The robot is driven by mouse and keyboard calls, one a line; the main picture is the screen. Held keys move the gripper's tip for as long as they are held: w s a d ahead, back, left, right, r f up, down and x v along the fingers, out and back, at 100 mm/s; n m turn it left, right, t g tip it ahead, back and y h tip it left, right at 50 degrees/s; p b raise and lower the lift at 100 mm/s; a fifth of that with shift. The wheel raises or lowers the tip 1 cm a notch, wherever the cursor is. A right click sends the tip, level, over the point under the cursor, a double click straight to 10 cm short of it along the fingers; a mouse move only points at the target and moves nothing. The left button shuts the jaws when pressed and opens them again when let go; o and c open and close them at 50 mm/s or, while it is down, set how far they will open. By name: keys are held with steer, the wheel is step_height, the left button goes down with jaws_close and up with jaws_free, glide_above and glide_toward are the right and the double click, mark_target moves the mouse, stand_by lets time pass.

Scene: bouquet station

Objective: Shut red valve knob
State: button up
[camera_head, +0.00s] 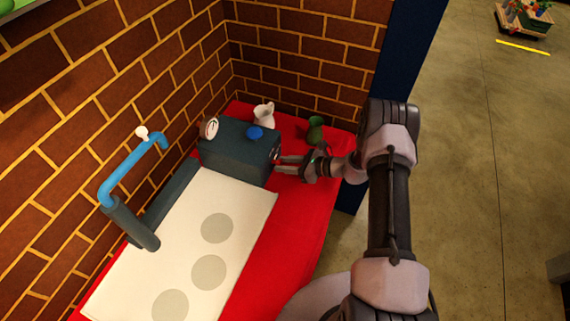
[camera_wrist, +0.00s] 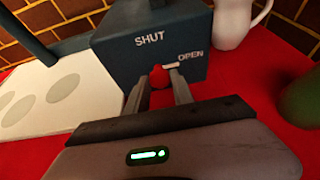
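The dark blue-grey valve box (camera_head: 238,152) stands on the red-covered table. In the wrist view the box (camera_wrist: 125,62) carries the words SHUT at upper left and OPEN at right. The red valve knob (camera_wrist: 157,75) sits low on this face, with a small white mark beside it just under OPEN. My gripper (camera_wrist: 160,82) is open, one finger on each side of the knob; I cannot tell whether they touch it. In the head view my gripper (camera_head: 280,165) reaches the box's right face from the right, and the knob is hard to make out there.
A white jug (camera_head: 264,114) and a green vase (camera_head: 315,130) stand behind. Brick walls close the back and left.

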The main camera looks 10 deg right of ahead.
jaws_close()
steer(key=n+b, duration=0.1)
steer(key=n+t+b, duration=0.1)
steer(key=n+t+h+b, duration=0.1)
steer(key=shift+s+a+f, duration=0.1)
steer(key=shift+s+f, duration=0.05)
steer(key=shift+f, duration=0.1)
steer(key=n+t+b, duration=0.1)
steer(key=n+b, duration=0.1)
steer(key=b, duration=0.1)
steer(key=shift+f+h, duration=0.15)
steer(key=shift+h, duration=0.15)
steer(key=n+t+b, duration=0.1)
steer(key=b, duration=0.1)
steer(key=n+t+b, duration=0.1)
steer(key=b, duration=0.2)
steer(key=shift+s+a+f+n, duration=0.1)
steer(key=shift+f+n, duration=0.05)
steer(key=shift+n, duration=0.25)
steer(key=n+t+b, duration=0.1)
steer(key=n+b, duration=0.1)
steer(key=b, duration=0.1)
steer(key=shift+n, duration=0.4)
steer(key=shift+n+t, duration=0.6)
steer(key=shift+n, duration=0.7)
steer(key=shift+r, duration=0.2)
